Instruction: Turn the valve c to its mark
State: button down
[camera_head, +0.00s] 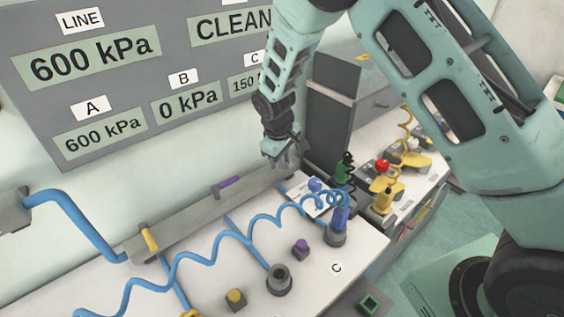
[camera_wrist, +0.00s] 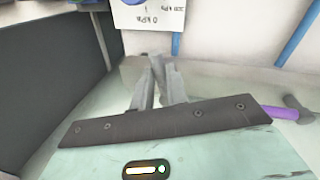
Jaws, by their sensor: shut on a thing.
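My gripper (camera_head: 281,158) is at the right end of the grey manifold bar (camera_head: 190,222), its fingers pointing down. The wrist view shows its two grey fingers (camera_wrist: 160,85) close together. They are shut at the place of valve c, whose handle is hidden by the fingers, so its angle and mark cannot be read. A purple valve lever (camera_head: 228,182) lies along the bar, and it shows in the wrist view (camera_wrist: 284,113). A yellow valve lever (camera_head: 150,239) stands at the bar's left. The wall panel (camera_head: 200,62) reads A 600 kPa, B 0 kPa; C begins with 150, partly covered.
Blue coiled hose (camera_head: 205,238) crosses the white bench to a blue-handled tool (camera_head: 340,219) in a holder near label C (camera_head: 337,268). A dark upright panel (camera_head: 332,115) stands right of my gripper. Yellow tools (camera_head: 398,178) sit on the bench beyond.

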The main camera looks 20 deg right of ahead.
jog(key=w+n, duration=0.1)
jog(key=n, duration=0.3)
jog(key=w+d+n+y+p, duration=0.1)
jog(key=n, duration=0.3)
jog(key=w+d+n+t+y, duration=0.1)
jog(key=w+n, duration=0.1)
jog(key=n, duration=0.1)
jog(key=shift+d+r+n, duration=0.2)
jog(key=shift+d+n, duration=0.05)
jog(key=shift+n, duration=0.15)
jog(key=shift+w+a+f+n+y+p, duration=0.15)
jog(key=shift+w+n+p, duration=0.15)
jog(key=shift+n+p, duration=0.45)
jog(key=shift+w+d+r+n+y+p, duration=0.15)
jog(key=shift+w+n+p, duration=0.2)
jog(key=shift+n, duration=0.6)
jog(key=shift+a+f, duration=0.1)
jog(key=c, duration=1.4)
grip_release()
